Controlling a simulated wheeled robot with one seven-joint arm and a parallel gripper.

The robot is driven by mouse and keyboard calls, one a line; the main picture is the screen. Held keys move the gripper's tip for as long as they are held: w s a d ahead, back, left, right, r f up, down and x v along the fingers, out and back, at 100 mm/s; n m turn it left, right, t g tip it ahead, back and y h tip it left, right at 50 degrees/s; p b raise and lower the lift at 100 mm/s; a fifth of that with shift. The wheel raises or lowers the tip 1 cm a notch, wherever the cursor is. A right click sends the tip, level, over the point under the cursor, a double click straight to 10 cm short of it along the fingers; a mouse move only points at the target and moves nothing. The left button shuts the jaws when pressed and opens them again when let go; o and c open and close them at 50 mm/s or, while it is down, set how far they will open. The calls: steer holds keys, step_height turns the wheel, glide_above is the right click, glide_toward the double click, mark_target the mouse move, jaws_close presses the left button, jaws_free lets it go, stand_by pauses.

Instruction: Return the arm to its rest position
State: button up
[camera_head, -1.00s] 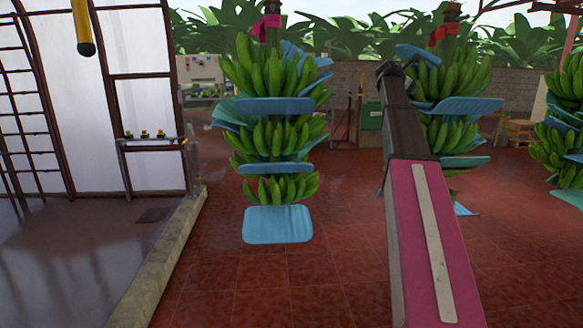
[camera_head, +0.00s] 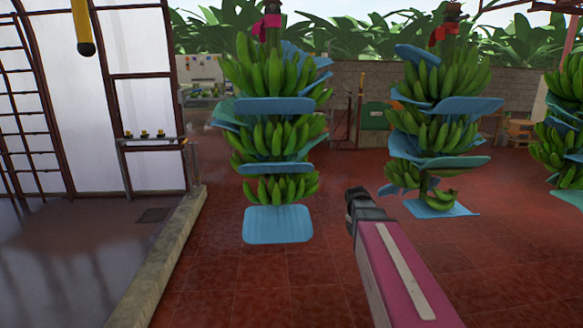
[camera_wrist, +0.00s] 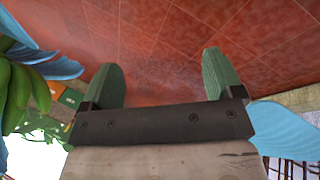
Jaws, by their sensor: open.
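My arm (camera_head: 395,270) reaches up from the lower right of the head view. It is magenta with a pale strip and ends in a dark joint (camera_head: 365,205) low over the red floor. My gripper fingers are hidden in the head view. In the wrist view my gripper (camera_wrist: 160,65) has two green fingers set wide apart with nothing between them, only floor behind. A hanging stem of green bananas (camera_head: 270,75) with blue pads is left of the arm in the head view. A second stem (camera_head: 440,75) hangs behind and right of it.
A third banana stem (camera_head: 570,90) is at the right edge. In the wrist view, bananas (camera_wrist: 18,95) and blue pads show at the left, and another blue sheet (camera_wrist: 285,135) at the right. A concrete kerb (camera_head: 165,255) runs along the left. The red floor (camera_head: 265,285) between is clear.

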steer(key=s+a+f+m+g+y, duration=0.1)
steer(key=s+a+f+m+g, duration=0.1)
steer(key=s+f, duration=0.4)
steer(key=s+a+f+m+g+y, duration=0.1)
steer(key=s+a+f+m, duration=0.4)
steer(key=s, duration=0.8)
steer(key=shift+a+f+g+y, duration=0.45)
steer(key=shift+a+f, duration=0.25)
steer(key=shift+f, duration=0.25)
